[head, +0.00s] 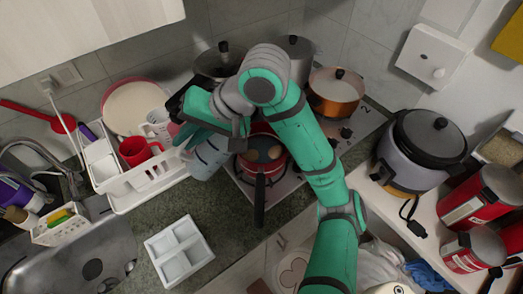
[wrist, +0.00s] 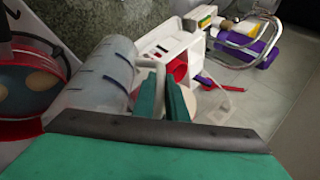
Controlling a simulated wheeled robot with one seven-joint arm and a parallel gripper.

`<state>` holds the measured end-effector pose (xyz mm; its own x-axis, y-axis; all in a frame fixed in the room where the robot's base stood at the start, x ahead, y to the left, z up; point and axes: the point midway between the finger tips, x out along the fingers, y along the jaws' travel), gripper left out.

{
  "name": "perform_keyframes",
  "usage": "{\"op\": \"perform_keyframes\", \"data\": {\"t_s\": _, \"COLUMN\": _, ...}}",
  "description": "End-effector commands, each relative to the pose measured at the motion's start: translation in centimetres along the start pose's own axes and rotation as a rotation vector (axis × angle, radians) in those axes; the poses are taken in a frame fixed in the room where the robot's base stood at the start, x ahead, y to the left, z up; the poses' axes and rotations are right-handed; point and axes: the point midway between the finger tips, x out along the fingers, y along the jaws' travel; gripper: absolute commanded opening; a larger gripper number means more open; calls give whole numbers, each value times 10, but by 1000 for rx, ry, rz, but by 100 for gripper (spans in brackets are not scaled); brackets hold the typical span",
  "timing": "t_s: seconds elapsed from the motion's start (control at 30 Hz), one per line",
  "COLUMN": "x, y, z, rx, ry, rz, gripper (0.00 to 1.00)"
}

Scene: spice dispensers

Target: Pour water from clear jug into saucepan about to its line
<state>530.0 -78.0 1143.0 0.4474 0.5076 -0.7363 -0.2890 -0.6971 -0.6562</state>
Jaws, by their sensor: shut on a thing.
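The clear jug (head: 205,158), pale with dark marks on its side, is just left of the saucepan in the head view. It also shows in the wrist view (wrist: 98,78), with its handle between my green fingers. My gripper (wrist: 163,97) is shut on the jug's handle; the arm partly hides it in the head view. The red saucepan (head: 284,163) stands on the stove, its dark handle toward the front, with brown round things inside. It shows at the left edge of the wrist view (wrist: 62,86). I cannot make out the jug's water level, its exact tilt or the saucepan's line.
A copper pot (head: 334,98) and two other lidded pots stand behind the saucepan. A white dish rack (head: 150,183) with a red mug (head: 137,150) is to the left. A white divided tray (head: 178,250) lies in front. A rice cooker (head: 422,150) stands right.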

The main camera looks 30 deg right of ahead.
Motion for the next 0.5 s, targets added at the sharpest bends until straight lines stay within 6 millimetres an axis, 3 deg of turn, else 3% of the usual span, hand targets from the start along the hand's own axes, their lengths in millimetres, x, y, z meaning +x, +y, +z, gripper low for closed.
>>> {"op": "perform_keyframes", "data": {"t_s": 0.1, "x": 25, "y": 3, "z": 11, "rx": -62, "ry": 28, "rz": 130, "gripper": 0}}
{"op": "perform_keyframes", "data": {"t_s": 0.5, "x": 42, "y": 5, "z": 17, "rx": -96, "ry": 48, "rz": 213, "gripper": 0}}
